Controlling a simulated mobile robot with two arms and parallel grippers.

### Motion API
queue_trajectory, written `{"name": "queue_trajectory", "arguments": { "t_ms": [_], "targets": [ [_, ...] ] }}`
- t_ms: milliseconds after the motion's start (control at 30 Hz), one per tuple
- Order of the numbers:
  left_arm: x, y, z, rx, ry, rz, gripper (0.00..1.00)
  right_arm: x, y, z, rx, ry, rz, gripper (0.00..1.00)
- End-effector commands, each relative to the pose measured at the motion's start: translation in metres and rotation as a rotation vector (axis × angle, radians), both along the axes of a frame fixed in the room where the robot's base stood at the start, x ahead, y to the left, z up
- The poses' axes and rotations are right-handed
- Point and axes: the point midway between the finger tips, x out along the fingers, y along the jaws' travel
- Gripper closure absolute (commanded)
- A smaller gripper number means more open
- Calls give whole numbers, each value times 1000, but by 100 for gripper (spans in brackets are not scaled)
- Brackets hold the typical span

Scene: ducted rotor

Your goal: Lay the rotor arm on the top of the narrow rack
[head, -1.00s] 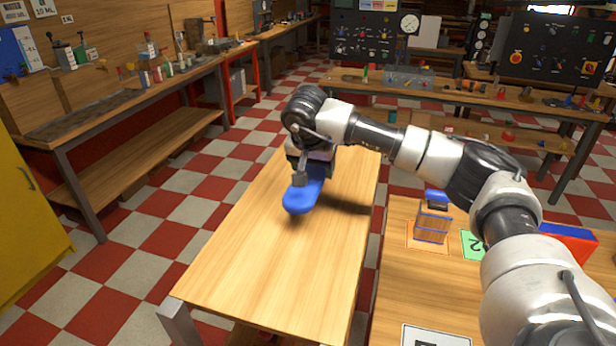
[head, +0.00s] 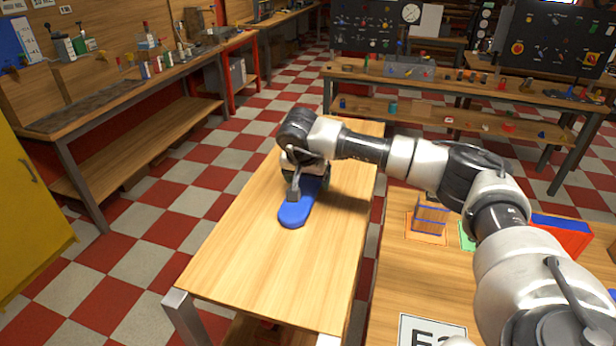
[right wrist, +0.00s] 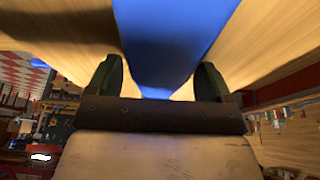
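The rotor arm (head: 295,214) is a flat blue bar with a rounded end. It lies flat, and appears to touch the wooden top of the narrow rack (head: 260,265). My right gripper (head: 294,192) points down over it, around its far part. In the right wrist view, the dark fingers (right wrist: 157,80) stand on either side of the blue rotor arm (right wrist: 172,35), close against its edges, and appear shut on it. The rotor arm's far end is hidden behind my gripper in the head view. My left gripper is not in view.
A second wooden table (head: 400,285) stands to the right, with a small blue-framed box (head: 431,218) and a red and blue block (head: 562,236). The rack's near half is bare. Several cluttered workbenches stand behind and left; a yellow cabinet (head: 30,215) is at far left.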

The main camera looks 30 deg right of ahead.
Motion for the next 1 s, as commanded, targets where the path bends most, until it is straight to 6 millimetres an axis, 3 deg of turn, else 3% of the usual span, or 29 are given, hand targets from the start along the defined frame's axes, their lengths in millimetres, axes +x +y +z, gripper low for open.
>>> {"name": "queue_trajectory", "arguments": {
  "t_ms": [467, 1000],
  "targets": [
    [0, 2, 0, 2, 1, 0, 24, -1, 2, 10, 1, -2, 0, 9],
    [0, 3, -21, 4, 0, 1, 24, -25, 31, 104, 0, -3, 1, 9]
  ]
}}
